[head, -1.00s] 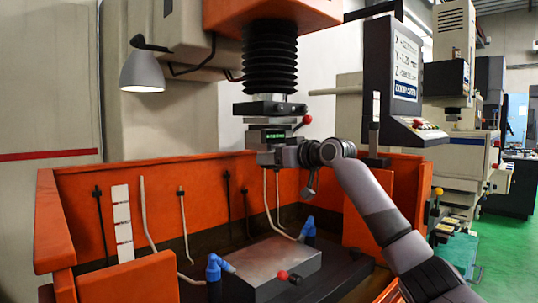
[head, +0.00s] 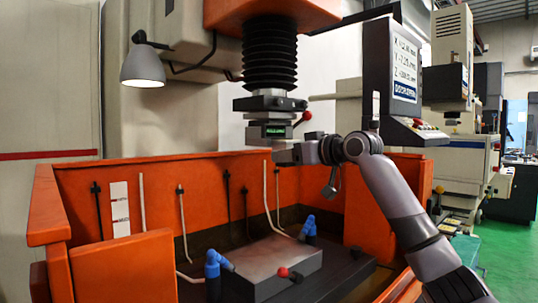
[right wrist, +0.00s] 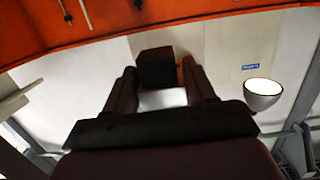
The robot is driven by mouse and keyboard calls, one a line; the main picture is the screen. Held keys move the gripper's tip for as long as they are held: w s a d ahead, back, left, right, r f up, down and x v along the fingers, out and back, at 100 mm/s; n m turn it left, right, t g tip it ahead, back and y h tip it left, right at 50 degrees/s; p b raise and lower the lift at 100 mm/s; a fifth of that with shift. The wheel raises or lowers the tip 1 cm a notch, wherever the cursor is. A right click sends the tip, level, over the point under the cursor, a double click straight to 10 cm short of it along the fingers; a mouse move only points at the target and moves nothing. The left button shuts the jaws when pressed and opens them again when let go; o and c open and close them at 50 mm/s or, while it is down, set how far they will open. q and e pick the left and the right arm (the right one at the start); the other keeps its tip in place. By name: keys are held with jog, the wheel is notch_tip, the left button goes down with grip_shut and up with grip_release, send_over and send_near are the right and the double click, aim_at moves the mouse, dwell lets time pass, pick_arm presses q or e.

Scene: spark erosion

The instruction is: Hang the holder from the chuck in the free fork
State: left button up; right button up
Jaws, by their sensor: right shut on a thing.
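The chuck (head: 270,103) hangs under the black bellows of the machine head. The holder (head: 275,132), a small dark block with a green marking, is directly below the chuck; whether they touch is unclear. My right gripper (head: 286,153) reaches in from the right at the holder's lower end and is shut on it. In the right wrist view a dark block (right wrist: 156,66), apparently the holder, lies between the fingertips of my right gripper (right wrist: 160,82). I cannot make out which fork is free. My left gripper is not in view.
The orange tank wall (head: 150,178) has several thin rods on it. Below stands a grey block (head: 275,262) with blue nozzles (head: 212,265) beside it. A red-knobbed lever (head: 306,117) is right of the chuck. A lamp (head: 143,66) and the control screen (head: 404,70) flank the head.

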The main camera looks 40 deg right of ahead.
jog(key=s+b, duration=0.3)
jog(key=s, duration=0.4)
jog(key=shift+s+d+b, duration=0.3)
dwell(0.4)
